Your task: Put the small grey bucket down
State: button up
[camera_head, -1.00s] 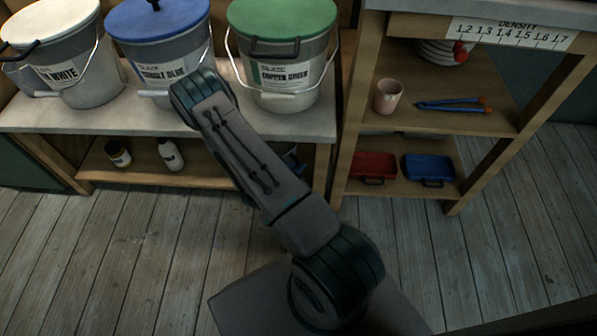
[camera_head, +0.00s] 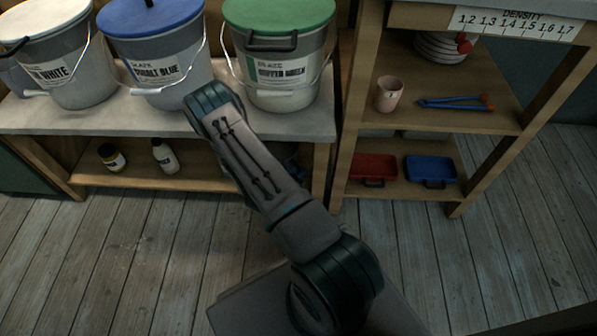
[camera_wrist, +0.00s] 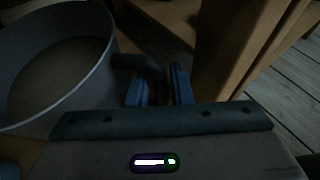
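The small grey bucket (camera_wrist: 75,75) fills the left of the wrist view, wide and round with an open top and an empty-looking dark inside. A dark curved handle (camera_wrist: 146,68) sticks out from its right side. My gripper (camera_wrist: 159,88) has its two blue fingers on either side of this handle, and appears shut on it. Brown wood shows below the bucket; whether it touches the wood is too dark to tell. In the head view the bucket and gripper are hidden behind my arm, at the lower shelf of the bench.
White, blue (camera_head: 160,60) and green-lidded (camera_head: 279,60) glaze buckets stand on the bench (camera_head: 60,118). Two small bottles (camera_head: 163,155) are on its lower shelf. The right shelf unit holds a cup (camera_head: 389,93), blue tongs (camera_head: 452,102), and red (camera_head: 373,166) and blue (camera_head: 430,168) trays. A wooden post (camera_wrist: 235,50) stands close right of my gripper.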

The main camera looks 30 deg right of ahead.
jog(key=shift+o, duration=0.8)
jog(key=shift+a+r, duration=0.1)
jog(key=shift+r, duration=0.15)
jog(key=p+v, duration=0.4)
jog(key=v, duration=0.7)
jog(key=shift+s+a, duration=0.2)
jog(key=shift+a, duration=0.15)
